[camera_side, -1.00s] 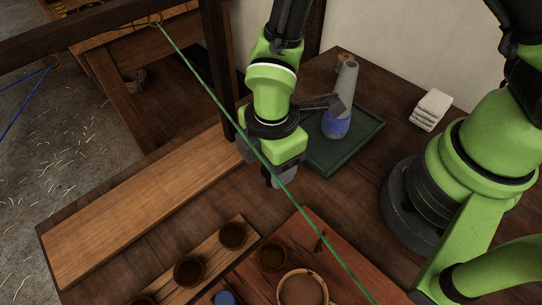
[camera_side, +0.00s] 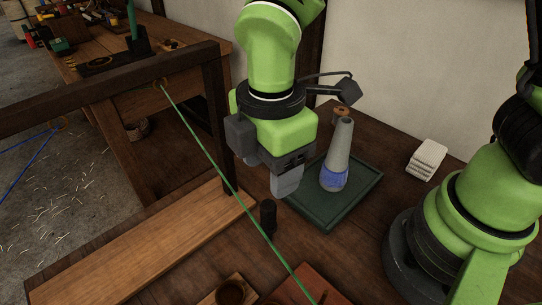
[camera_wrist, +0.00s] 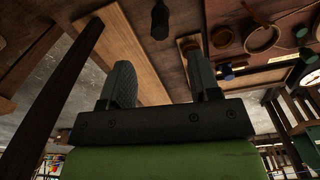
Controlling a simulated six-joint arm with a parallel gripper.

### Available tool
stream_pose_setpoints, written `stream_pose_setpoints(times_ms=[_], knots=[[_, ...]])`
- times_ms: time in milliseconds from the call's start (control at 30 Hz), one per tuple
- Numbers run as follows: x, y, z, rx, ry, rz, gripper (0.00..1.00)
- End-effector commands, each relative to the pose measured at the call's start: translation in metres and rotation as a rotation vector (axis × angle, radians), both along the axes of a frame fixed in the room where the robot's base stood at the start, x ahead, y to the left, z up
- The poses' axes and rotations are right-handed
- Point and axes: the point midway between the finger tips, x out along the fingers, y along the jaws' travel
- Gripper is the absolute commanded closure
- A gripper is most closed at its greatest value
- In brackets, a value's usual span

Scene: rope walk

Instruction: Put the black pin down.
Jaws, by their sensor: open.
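The black pin (camera_side: 268,217) stands upright on the dark table, by the near right end of a long pale plank (camera_side: 140,245). In the wrist view the pin (camera_wrist: 160,20) shows beyond the fingers, clear of both. My gripper (camera_side: 263,168) is above the pin, with its two fingers apart and nothing between them. The open fingers also show in the wrist view (camera_wrist: 163,82). A taut green rope (camera_side: 203,143) passes close to the pin in the side view; I cannot tell the gap in depth.
A dark green tray (camera_side: 325,217) holding a grey cone with a blue band (camera_side: 336,158) lies right of the pin. A white stack (camera_side: 427,158) sits farther right. A wooden post (camera_side: 218,120) rises behind the plank.

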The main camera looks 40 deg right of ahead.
Motion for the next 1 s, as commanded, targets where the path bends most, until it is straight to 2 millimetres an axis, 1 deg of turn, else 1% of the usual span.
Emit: stream_pose_setpoints(times_ms=[33,267,367,467,533,600,700,800,900,1000], knots=[[0.0,0.0,0.004,0.001,-0.002,0.0,0.43],[0.0,-0.003,0.012,0.009,-0.008,-0.03,0.43],[0.002,-0.015,0.031,0.047,-0.038,-0.155,0.43],[0.0,-0.038,0.061,0.121,-0.089,-0.387,0.43],[-0.006,-0.058,0.084,0.187,-0.128,-0.593,0.43],[-0.015,-0.078,0.104,0.261,-0.165,-0.798,0.43],[-0.033,-0.101,0.126,0.375,-0.21,-1.079,0.43],[-0.053,-0.118,0.139,0.488,-0.247,-1.321,0.43],[-0.069,-0.129,0.147,0.584,-0.272,-1.505,0.43],[-0.079,-0.134,0.149,0.652,-0.283,-1.623,0.43]])
